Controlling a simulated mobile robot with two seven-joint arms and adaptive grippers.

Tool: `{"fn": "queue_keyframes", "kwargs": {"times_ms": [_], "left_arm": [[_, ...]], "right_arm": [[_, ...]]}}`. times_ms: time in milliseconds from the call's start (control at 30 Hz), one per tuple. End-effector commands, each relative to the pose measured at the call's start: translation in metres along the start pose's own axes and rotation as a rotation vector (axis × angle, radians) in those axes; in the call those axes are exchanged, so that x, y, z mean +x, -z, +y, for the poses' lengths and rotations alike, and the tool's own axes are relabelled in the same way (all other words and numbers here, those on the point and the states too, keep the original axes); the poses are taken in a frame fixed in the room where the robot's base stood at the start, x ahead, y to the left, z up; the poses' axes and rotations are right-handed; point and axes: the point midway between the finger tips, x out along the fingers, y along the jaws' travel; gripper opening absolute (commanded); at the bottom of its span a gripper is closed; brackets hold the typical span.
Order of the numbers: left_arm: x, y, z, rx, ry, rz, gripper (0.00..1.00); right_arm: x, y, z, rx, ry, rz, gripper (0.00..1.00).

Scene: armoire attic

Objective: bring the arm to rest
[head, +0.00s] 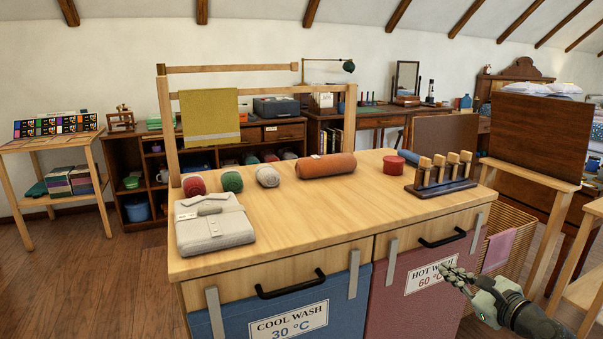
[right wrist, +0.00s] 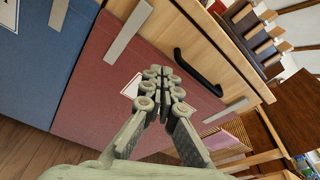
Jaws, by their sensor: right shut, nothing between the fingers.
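My right gripper (head: 459,279) is shut and empty in the head view, at the lower right in front of the red hot wash bin front (head: 403,298). In the right wrist view the right gripper (right wrist: 166,82) shows with its fingers together, the red front (right wrist: 98,88) behind it. It covers part of the white label. I cannot tell whether it touches the panel. My left gripper does not show in either view.
Black handles (head: 442,240) stick out in front. A slatted basket (head: 508,229) and wooden stands are at the right.

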Motion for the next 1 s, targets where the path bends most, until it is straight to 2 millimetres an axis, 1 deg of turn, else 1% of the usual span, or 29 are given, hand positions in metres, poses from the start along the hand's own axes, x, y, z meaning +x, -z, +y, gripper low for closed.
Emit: {"fn": "queue_keyframes", "kwargs": {"times_ms": [33,67,100,267,367,467,567,600,667,700,833,900,1000], "left_arm": [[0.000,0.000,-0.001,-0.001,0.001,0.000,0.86],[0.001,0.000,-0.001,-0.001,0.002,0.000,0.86],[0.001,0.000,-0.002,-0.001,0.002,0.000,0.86],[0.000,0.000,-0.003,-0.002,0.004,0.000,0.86],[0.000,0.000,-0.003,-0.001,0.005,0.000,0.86],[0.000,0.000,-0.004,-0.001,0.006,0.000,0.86],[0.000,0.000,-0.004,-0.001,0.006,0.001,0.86],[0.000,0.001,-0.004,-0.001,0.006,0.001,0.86],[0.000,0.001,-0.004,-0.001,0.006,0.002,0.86],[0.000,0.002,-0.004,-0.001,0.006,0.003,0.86],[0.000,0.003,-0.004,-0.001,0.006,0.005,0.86],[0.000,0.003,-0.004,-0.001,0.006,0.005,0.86],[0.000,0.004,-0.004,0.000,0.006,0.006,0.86]], "right_arm": [[-0.006,0.003,-0.015,-0.041,0.004,0.017,0.00],[-0.008,0.009,-0.007,-0.080,-0.013,0.034,0.00],[-0.010,0.019,0.007,-0.162,-0.042,0.059,0.00],[-0.026,0.056,0.046,-0.503,-0.160,0.154,0.00],[-0.042,0.084,0.072,-0.741,-0.260,0.212,0.00],[-0.065,0.118,0.099,-1.021,-0.397,0.266,0.00],[-0.101,0.159,0.127,-1.367,-0.598,0.310,0.00],[-0.118,0.175,0.136,-1.518,-0.696,0.319,0.00],[-0.144,0.197,0.147,-1.728,-0.846,0.321,0.00],[-0.161,0.209,0.151,-1.849,-0.942,0.316,0.00],[-0.208,0.236,0.158,-2.157,-1.231,0.270,0.00],[-0.229,0.246,0.158,-2.282,-1.372,0.235,0.00],[-0.257,0.256,0.157,-2.424,-1.565,0.176,0.00]]}}
